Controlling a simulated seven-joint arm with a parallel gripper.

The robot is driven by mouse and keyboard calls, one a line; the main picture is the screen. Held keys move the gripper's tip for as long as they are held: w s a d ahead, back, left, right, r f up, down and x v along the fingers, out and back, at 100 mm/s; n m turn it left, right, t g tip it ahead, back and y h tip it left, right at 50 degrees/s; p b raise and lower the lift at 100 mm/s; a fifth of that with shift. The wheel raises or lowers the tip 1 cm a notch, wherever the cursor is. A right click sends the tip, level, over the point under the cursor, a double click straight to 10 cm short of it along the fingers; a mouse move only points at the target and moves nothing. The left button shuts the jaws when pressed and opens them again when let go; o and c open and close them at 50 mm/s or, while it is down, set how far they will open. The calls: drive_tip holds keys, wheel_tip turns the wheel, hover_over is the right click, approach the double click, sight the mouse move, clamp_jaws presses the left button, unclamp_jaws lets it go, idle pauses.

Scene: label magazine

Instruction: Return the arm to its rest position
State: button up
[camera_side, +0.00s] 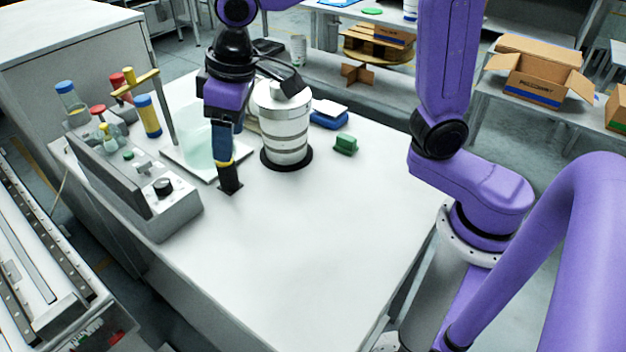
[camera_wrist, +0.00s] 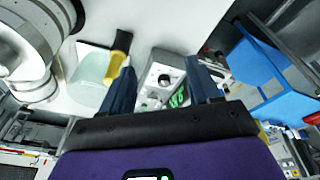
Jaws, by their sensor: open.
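My gripper (camera_side: 229,190) points down over the white table (camera_side: 290,245), in front of the metal canister and beside the glass plate. In the wrist view my gripper (camera_wrist: 158,75) has its two dark blue fingers well apart, with nothing held between them. In the side view the fingers overlap, and I cannot tell their exact height above the table. My purple arm reaches in from the right of the side view.
A metal canister (camera_side: 284,130) stands close behind my gripper. A grey control box (camera_side: 165,205) with a black knob, several capped bottles, and a green block (camera_side: 346,145) are nearby. The front table is clear.

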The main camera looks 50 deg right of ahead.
drive_tip(key=s+d+f+n+g, duration=0.1)
drive_tip(key=s+d+f+n, duration=0.2)
drive_tip(key=s+d, duration=0.5)
drive_tip(key=s+d+f+n+g, duration=0.1)
drive_tip(key=s+d+f+n, duration=0.2)
drive_tip(key=s+d, duration=0.5)
drive_tip(key=s, duration=0.6)
drive_tip(key=shift+f, duration=0.35)
